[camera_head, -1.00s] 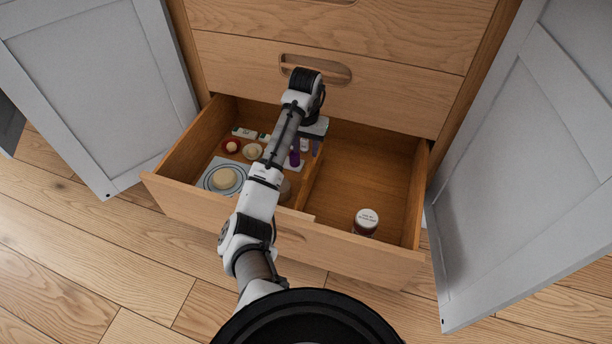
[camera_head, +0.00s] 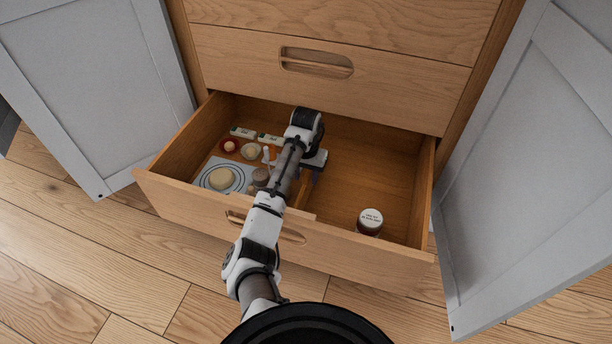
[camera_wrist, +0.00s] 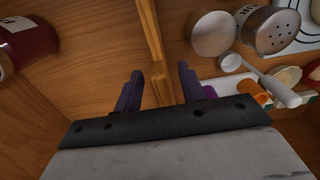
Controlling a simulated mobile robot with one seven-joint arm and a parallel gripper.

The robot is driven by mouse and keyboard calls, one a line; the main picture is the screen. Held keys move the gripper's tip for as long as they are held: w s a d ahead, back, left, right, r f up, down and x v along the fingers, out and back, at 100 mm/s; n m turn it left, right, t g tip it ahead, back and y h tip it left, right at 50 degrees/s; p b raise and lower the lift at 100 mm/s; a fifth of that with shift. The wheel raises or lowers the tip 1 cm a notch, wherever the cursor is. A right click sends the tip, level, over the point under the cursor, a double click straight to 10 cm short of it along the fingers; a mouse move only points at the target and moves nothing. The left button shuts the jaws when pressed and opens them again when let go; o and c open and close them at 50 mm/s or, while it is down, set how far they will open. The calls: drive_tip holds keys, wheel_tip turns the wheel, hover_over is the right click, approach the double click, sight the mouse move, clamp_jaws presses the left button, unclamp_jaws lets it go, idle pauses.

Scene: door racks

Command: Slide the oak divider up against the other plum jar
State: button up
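The oak divider (camera_wrist: 150,40) is a thin upright board running front to back in the open drawer. In the head view its front part (camera_head: 305,195) shows beside my arm. In the wrist view my gripper (camera_wrist: 158,88) is open, with its dark purple fingers on either side of the divider and gaps visible beside it. I cannot make out a second plum jar.
Left of the divider are a shaker (camera_wrist: 268,28), a white spoon (camera_wrist: 270,80), a plate (camera_head: 222,180) and small dishes (camera_head: 230,146). The drawer floor (camera_head: 370,165) between divider and jar is clear. Drawer walls and open grey doors (camera_head: 545,170) flank the space.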

clamp_jaws()
idle(0.3)
drive_tip(key=shift+s+d+r+p, duration=0.1)
drive_tip(key=shift+d+r+p, duration=0.05)
drive_tip(key=shift+d+p, duration=0.35)
drive_tip(key=s+d+p, duration=0.2)
drive_tip(key=d+p, duration=0.3)
drive_tip(key=d, duration=0.2)
drive_tip(key=s+d+p, duration=0.3)
drive_tip(key=d+p, duration=0.2)
drive_tip(key=d, duration=0.3)
drive_tip(key=shift+d, duration=0.25)
unclamp_jaws()
